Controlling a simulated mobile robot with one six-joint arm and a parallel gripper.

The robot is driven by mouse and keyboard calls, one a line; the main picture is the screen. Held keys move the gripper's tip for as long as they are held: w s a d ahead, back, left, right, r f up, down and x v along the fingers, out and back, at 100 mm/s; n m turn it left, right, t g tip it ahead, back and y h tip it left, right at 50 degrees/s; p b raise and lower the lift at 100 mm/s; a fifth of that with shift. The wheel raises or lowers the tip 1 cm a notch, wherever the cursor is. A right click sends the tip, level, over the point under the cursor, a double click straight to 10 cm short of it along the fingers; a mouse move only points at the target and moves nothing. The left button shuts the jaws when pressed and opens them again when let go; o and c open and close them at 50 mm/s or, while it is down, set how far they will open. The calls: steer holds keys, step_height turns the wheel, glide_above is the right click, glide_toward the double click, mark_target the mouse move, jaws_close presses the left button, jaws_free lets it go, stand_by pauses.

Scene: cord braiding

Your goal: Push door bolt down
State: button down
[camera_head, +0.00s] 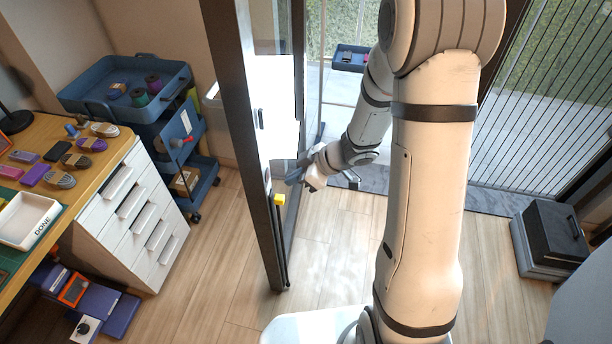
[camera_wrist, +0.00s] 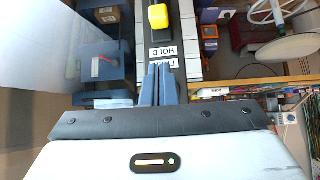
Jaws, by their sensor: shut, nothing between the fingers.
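The door bolt shows as a yellow knob (camera_head: 279,199) low on the dark door frame in the head view. A second label is partly hidden by my fingers. My gripper (camera_head: 295,179) is close to the door edge, a little above and right of the knob in the head view. In the wrist view my gripper (camera_wrist: 158,70) has its blue-grey fingers shut together and empty, with a visible gap to the knob.
The door (camera_head: 250,130) stands upright, its dark post left of my arm. A wooden bench with white drawers (camera_head: 140,215) and a blue cart (camera_head: 125,88) are at the left. A black-lidded box (camera_head: 550,235) stands at the right. The wooden floor between is mostly clear.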

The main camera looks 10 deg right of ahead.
mark_target(284, 201)
steer(key=shift+w+a+f+b, duration=0.15)
steer(key=shift+a+f+b, duration=0.2)
steer(key=shift+f, duration=0.7)
steer(key=shift+w+a+f+b, duration=0.1)
steer(key=shift+a+f+b, duration=0.25)
steer(key=shift+f, duration=0.75)
steer(key=shift+w+a+f+b, duration=0.15)
steer(key=shift+a+f+b, duration=0.2)
steer(key=shift+f, duration=0.7)
step_height(284, 201, down, 4)
steer(key=shift+s+r+b, duration=0.15)
steer(key=shift+r+b, duration=0.1)
steer(key=shift+b, duration=0.35)
steer(key=w+a+r+p+v, duration=0.1)
steer(key=a+r+p+v, duration=0.1)
steer(key=p+v, duration=0.5)
steer(key=v, duration=0.6)
steer(key=shift+r, duration=0.15)
